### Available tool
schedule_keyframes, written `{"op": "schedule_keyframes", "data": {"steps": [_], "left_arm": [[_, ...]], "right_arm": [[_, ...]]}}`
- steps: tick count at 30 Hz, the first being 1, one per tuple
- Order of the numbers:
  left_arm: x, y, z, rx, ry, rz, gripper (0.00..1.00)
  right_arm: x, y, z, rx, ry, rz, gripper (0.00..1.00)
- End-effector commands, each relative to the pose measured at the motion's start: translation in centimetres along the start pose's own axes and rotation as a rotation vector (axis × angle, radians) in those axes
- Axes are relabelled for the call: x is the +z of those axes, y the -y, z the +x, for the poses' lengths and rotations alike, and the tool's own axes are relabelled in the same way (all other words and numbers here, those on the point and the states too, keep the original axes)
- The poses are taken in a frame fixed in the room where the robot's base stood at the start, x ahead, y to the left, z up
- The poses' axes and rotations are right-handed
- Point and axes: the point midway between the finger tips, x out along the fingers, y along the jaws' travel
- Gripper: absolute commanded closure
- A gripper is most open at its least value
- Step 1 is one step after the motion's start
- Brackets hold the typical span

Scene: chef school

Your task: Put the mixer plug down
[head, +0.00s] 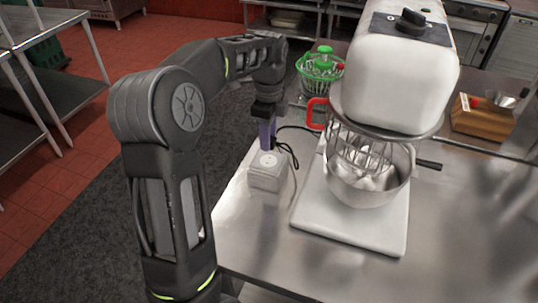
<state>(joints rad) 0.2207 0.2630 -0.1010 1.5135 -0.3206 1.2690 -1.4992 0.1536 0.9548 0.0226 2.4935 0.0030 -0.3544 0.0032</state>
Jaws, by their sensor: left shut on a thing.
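The white stand mixer (395,75) stands on the steel table at right, with its wire whisk over a steel bowl (368,180). A black cord (290,150) runs from near my left gripper towards the mixer. My left gripper (267,138) has purple fingers pointing down and is shut on the plug, which is mostly hidden by the fingers and cord. Directly below is a small pale grey box (267,172) with a round mark on top. I cannot tell whether the plug touches it. My right gripper is not in view.
A wooden box (482,118) stands at the back right. The steel table (290,265) is clear in front; its left edge is close to the grey box.

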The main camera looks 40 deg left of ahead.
Motion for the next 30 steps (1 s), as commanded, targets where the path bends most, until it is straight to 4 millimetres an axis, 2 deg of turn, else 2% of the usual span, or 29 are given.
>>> {"op": "schedule_keyframes", "data": {"steps": [13,17,20,23,27,30], "left_arm": [[0.1,0.0,0.1,0.000,0.000,-0.001,1.00],[0.5,0.0,0.5,-0.003,0.000,-0.010,1.00],[0.7,-0.6,0.7,-0.005,-0.001,-0.013,1.00],[0.5,-2.3,1.1,-0.004,-0.001,-0.035,1.00],[-0.3,-6.3,1.9,-0.005,0.000,-0.148,1.00],[-1.1,-8.9,1.8,-0.003,0.001,-0.256,1.00]], "right_arm": [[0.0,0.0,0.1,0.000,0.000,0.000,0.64],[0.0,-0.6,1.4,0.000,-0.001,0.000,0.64],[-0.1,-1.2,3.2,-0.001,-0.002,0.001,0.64],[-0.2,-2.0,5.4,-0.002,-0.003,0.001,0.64],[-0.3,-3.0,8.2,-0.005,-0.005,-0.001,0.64],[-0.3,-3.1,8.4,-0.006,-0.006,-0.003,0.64]]}}
